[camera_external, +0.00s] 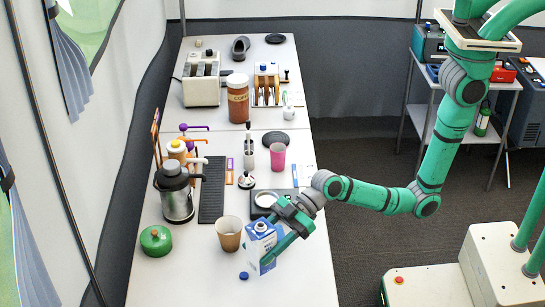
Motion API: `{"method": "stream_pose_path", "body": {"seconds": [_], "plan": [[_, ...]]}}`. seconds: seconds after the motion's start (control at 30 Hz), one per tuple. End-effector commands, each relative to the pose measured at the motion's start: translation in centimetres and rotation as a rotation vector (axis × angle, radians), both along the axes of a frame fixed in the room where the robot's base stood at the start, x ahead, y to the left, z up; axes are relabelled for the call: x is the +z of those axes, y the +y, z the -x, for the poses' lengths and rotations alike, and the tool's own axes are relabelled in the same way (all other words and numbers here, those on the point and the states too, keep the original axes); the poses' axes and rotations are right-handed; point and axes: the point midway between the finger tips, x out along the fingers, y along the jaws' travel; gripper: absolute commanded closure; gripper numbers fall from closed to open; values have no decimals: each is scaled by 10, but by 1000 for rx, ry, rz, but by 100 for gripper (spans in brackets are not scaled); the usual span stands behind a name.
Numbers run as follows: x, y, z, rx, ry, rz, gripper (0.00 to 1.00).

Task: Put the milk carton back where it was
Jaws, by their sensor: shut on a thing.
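The milk carton (258,240) is blue and white and stands roughly upright at the near right part of the long white table (310,280). My gripper (272,241) is shut on the carton, reaching in from the right. The fingers cover part of the carton's right side. Whether its base touches the table cannot be told. A small blue cap (244,275) lies on the table in front of the carton.
The table's near right corner is clear.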

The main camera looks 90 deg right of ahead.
Motion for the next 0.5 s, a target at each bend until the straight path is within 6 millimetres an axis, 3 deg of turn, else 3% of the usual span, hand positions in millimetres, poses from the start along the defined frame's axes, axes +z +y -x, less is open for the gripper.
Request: {"method": "stream_pose_path", "body": {"seconds": [0.23,0.37,0.5], "plan": [[27,34,53,115,-4,1,76],[31,41,67,144,-2,2,76],[18,43,70,151,1,2,76]]}}
